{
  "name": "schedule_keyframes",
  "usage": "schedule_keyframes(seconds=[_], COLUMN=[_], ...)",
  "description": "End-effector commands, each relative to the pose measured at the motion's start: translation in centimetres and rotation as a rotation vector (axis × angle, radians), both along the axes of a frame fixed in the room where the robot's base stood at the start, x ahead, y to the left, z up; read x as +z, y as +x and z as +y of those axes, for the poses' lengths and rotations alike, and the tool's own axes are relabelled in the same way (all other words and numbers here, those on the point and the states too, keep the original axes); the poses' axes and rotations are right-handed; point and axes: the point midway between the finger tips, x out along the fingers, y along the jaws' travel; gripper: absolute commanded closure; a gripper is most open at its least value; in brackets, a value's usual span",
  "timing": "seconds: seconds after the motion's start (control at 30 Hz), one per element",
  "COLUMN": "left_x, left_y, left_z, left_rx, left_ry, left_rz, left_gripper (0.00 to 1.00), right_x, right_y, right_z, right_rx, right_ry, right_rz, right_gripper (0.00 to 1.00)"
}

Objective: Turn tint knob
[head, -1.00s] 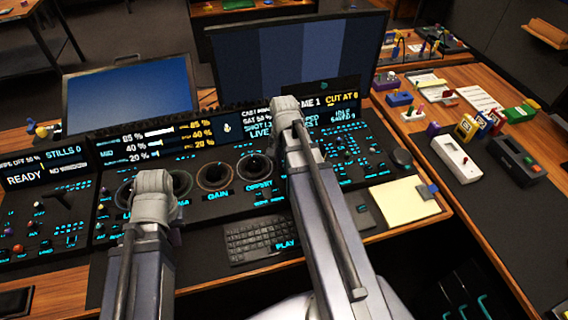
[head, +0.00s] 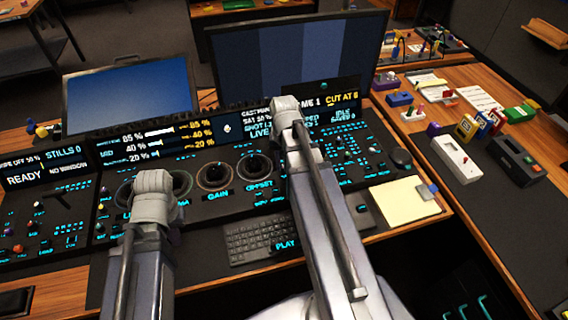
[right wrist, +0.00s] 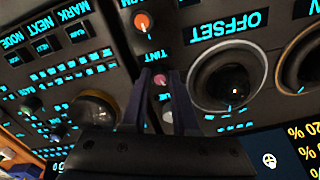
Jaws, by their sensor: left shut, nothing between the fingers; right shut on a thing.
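The tint knob (right wrist: 162,97) is a small pink knob on the dark panel in the right wrist view, beside the cyan TINT label (right wrist: 162,78). My right gripper (right wrist: 162,85) has one finger on each side of it and is shut on it. In the head view my right arm (head: 318,200) covers that part of the panel, so the knob does not show there. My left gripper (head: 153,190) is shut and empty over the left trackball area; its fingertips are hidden.
An orange-topped knob (right wrist: 141,22) stands close to the tint knob. The OFFSET trackball (right wrist: 228,80) is right beside my right gripper. The GAIN trackball (head: 214,174) lies between my arms. A keyboard (head: 262,238) and a yellow notepad (head: 402,203) lie in front of the panel.

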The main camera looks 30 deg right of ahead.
Motion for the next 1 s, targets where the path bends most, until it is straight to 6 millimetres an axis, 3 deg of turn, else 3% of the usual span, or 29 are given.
schedule_keyframes(seconds=[0.4,1.0], left_x=[-0.01,-0.01], left_y=[0.0,0.0], left_z=[0.0,0.0], left_rx=[0.0,0.0], left_ry=[0.0,0.0], left_rz=[0.0,0.0], left_gripper=[1.0,1.0], right_x=[-0.01,-0.01], right_y=[-0.01,-0.02], right_z=[0.0,0.0], right_rx=[0.226,0.277], right_ry=[0.0,0.0], right_rz=[0.0,0.0], right_gripper=[1.0,1.0])
